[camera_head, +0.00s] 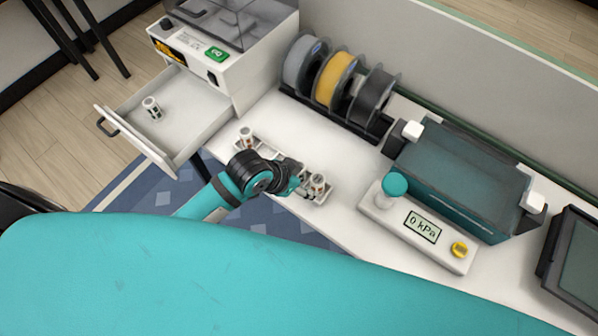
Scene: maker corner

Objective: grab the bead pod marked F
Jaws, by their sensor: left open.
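Three small white pods with dark markings show; the letters on them are too small to read, so I cannot tell which is F. One pod (151,107) stands in the open drawer (186,134). Another pod (246,138) is at the left end of a narrow white rack (325,198) on the table. A third pod (318,184) is at the rack's right end. My left gripper (295,178) is open over the rack, just left of the third pod. It hides the rack's middle. My right gripper is out of view.
The drawer belongs to a white machine (228,75). Behind the rack are several filament spools (335,78) on a black holder.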

